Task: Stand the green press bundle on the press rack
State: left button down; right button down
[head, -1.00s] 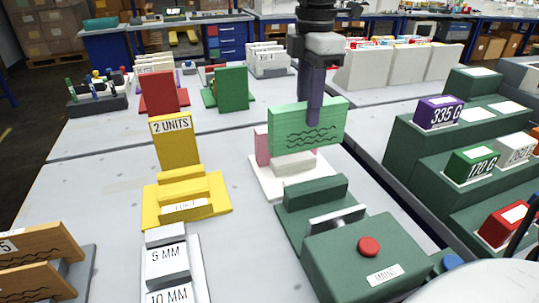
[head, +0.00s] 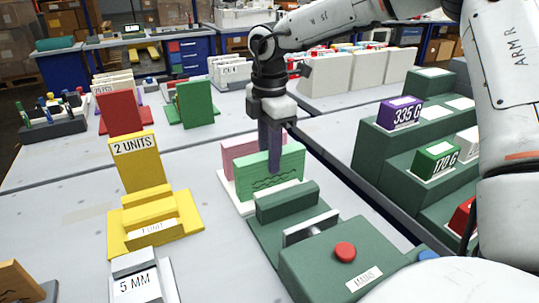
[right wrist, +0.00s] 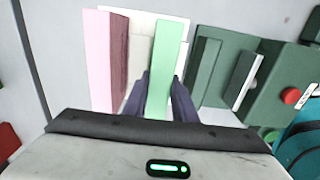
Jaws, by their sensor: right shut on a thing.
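The green press bundle (head: 255,185), a thin upright panel with dark wavy lines, is held by my right gripper (head: 273,160). The gripper is shut on it from above. The bundle stands in front of a pink panel (head: 240,148), over the white base of what looks like the press rack (head: 230,196). In the right wrist view the green bundle (right wrist: 168,50) is between the dark fingers (right wrist: 160,97), apart from the pink panel (right wrist: 97,60). My left gripper is not in view.
The dark green machine (head: 335,265) with a red button stands close in front. A yellow block stand (head: 150,205) is to the left, and a green stepped weight rack (head: 390,145) to the right. Red (head: 122,112) and green (head: 194,103) panels stand behind.

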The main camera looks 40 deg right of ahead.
jog(key=shift+f, duration=0.2)
jog(key=c, duration=1.5)
grip_release()
jog(key=shift+r, duration=0.1)
jog(key=shift+o, duration=0.2)
notch_tip(320, 180, up, 12)
jog(key=p, duration=0.1)
jog(key=shift+r, duration=0.15)
